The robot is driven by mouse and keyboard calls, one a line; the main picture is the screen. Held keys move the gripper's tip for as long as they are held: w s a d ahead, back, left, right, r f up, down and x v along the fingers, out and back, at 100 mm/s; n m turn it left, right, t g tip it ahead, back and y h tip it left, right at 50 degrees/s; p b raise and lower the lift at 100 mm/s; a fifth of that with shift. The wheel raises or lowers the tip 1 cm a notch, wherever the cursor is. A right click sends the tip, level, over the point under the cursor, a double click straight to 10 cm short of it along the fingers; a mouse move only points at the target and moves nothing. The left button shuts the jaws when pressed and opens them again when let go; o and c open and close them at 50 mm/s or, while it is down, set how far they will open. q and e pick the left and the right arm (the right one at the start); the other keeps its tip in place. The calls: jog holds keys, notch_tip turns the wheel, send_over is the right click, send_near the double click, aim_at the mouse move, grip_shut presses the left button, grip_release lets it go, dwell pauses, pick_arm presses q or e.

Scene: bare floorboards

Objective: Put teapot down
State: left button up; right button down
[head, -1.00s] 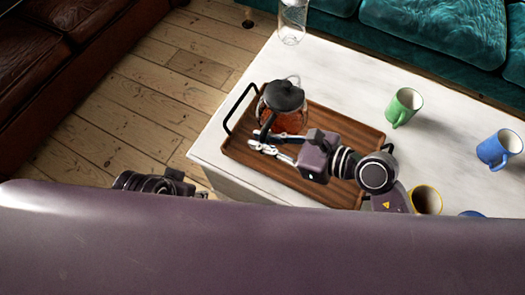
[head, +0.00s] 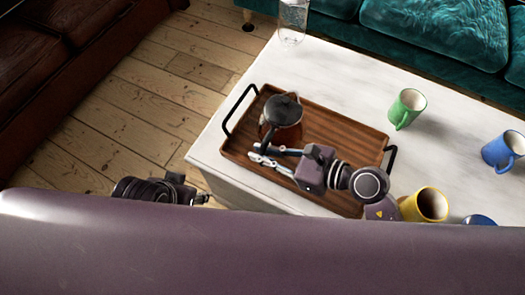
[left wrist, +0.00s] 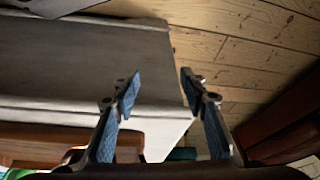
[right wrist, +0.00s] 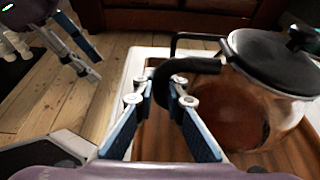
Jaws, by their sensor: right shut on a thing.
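The glass teapot (head: 283,115) has a black lid and amber liquid inside. It is over the left part of the wooden tray (head: 335,127); I cannot tell whether its base touches the tray. My right gripper (head: 258,154) is shut on the teapot's black handle, and the right wrist view shows the fingers (right wrist: 160,90) closed around the handle (right wrist: 190,68) with the teapot (right wrist: 270,95) to their right. My left gripper (left wrist: 158,80) is open and empty in the left wrist view, beside the table's side. In the head view it is mostly hidden behind my body.
A green mug (head: 406,109), a blue mug (head: 503,151) and a yellow mug (head: 430,205) stand on the white table (head: 345,70) right of the tray. A clear glass vessel (head: 292,20) stands at the far edge. A teal sofa (head: 430,35) is behind, a brown sofa (head: 60,70) at left.

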jog(key=c, duration=2)
grip_release()
jog(key=p+v, duration=0.1)
jog(key=v, duration=1.1)
